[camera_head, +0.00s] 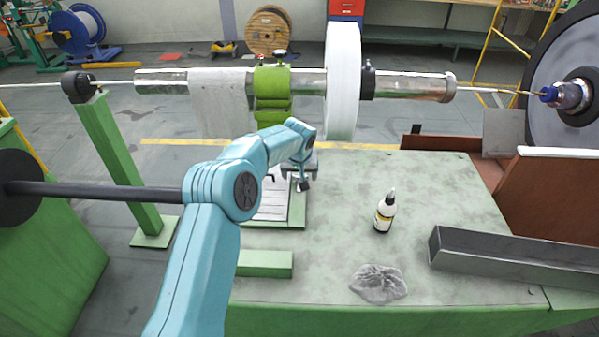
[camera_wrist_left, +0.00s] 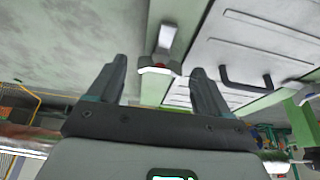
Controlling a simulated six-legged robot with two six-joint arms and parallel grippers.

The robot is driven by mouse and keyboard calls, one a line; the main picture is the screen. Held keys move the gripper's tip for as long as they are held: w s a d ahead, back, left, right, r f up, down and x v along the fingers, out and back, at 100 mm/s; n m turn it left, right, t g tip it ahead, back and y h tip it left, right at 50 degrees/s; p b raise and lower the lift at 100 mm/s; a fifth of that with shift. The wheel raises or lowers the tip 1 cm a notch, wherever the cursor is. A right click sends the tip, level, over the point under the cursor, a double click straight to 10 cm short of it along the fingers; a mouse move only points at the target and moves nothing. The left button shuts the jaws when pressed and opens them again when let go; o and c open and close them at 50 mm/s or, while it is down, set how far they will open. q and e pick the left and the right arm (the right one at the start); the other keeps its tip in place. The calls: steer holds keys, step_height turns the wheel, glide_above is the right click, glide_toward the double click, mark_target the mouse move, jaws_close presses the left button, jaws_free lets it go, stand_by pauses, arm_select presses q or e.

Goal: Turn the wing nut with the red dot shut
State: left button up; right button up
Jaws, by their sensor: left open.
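In the left wrist view a pale T-shaped piece with a small red mark (camera_wrist_left: 159,67), likely the wing nut with the red dot, shows beyond and between my fingertips. The fingers of my left gripper (camera_wrist_left: 155,82) stand apart with nothing held. In the head view my left gripper (camera_head: 304,184) points down over the table beside the white tray, and the arm hides part of this spot. A red speck (camera_head: 262,58) also shows on top of the green clamp (camera_head: 272,90), beside a dark knob (camera_head: 281,54). My right gripper is in neither view.
The green table (camera_head: 440,190) carries a dropper bottle (camera_head: 384,214), a crumpled grey rag (camera_head: 378,284) and a steel channel (camera_head: 500,258). The white tray (camera_head: 272,207) lies near the gripper, its dark handle (camera_wrist_left: 245,80) close by. The tube and white disc (camera_head: 343,80) stand behind.

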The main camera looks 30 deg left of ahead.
arm_select(q)
steer(key=shift+d+r, duration=0.1)
steer(key=shift+c, duration=0.4)
steer(key=c, duration=1)
steer(key=shift+o, duration=0.2)
steer(key=shift+m, duration=0.3)
steer(key=m, duration=0.1)
steer(key=m+h, duration=0.1)
steer(key=m, duration=0.1)
steer(key=shift+a+t, duration=0.2)
steer(key=shift+t, duration=0.1)
steer(key=m+h, duration=0.2)
steer(key=m, duration=0.2)
steer(key=shift+a, duration=0.1)
steer(key=m+h+p, duration=0.1)
steer(key=m, duration=0.2)
steer(key=shift+r, duration=0.1)
steer(key=shift+m+h+p, duration=0.4)
steer(key=shift+m+p, duration=0.5)
steer(key=shift+m, duration=0.4)
steer(key=shift+g, duration=0.4)
